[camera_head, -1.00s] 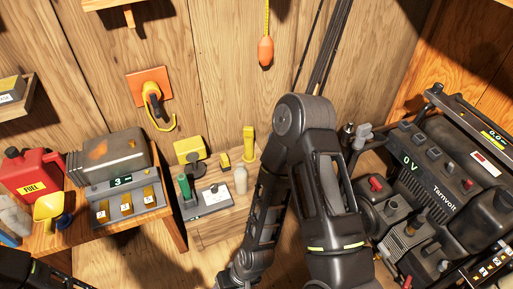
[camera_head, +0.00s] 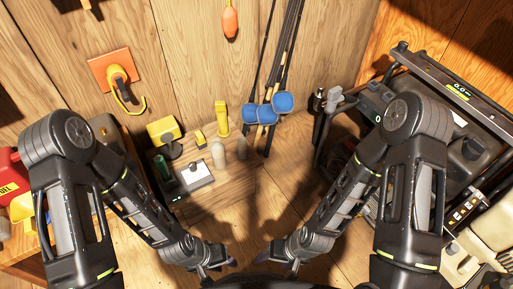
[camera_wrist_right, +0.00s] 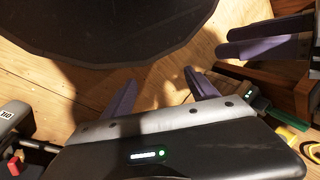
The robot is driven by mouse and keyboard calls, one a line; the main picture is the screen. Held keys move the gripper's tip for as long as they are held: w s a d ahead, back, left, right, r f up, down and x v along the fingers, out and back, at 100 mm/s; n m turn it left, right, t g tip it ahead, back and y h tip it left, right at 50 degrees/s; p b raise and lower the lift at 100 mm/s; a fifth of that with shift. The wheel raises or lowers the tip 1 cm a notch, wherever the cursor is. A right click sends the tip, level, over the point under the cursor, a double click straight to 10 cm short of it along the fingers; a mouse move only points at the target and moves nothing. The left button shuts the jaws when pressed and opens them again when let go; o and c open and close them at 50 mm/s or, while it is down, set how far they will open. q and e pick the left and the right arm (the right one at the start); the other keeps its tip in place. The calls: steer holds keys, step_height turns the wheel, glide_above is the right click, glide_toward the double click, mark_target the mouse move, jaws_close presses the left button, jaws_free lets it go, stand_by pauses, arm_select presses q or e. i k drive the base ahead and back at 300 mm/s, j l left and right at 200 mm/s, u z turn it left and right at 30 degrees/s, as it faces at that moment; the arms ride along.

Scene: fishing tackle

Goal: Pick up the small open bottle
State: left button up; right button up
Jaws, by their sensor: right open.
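Two small pale bottles stand upright on the low wooden shelf: one (camera_head: 218,154) beside the grey box, the other (camera_head: 242,148) just right of it. I cannot tell which is open at the top. My left gripper (camera_head: 222,264) is low in the head view, nearer to me than both bottles. Two purple fingers of it seem to show at the upper right of the right wrist view (camera_wrist_right: 268,38); their gap is unclear. My right gripper (camera_head: 279,264) is beside it, apart from the bottles. In the right wrist view its fingers (camera_wrist_right: 160,92) are spread, with nothing between them.
A grey box (camera_head: 195,176), a green cylinder (camera_head: 163,167) and yellow items (camera_head: 163,130) stand left of the bottles. A machine (camera_head: 460,110) stands at right. The wooden floor (camera_head: 252,232) before the bottles is clear.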

mark_target(242, 146)
steer(key=u, duration=1.5)
steer(key=k+l, duration=0.5)
steer(key=l, duration=0.15)
steer(key=i, duration=0.45)
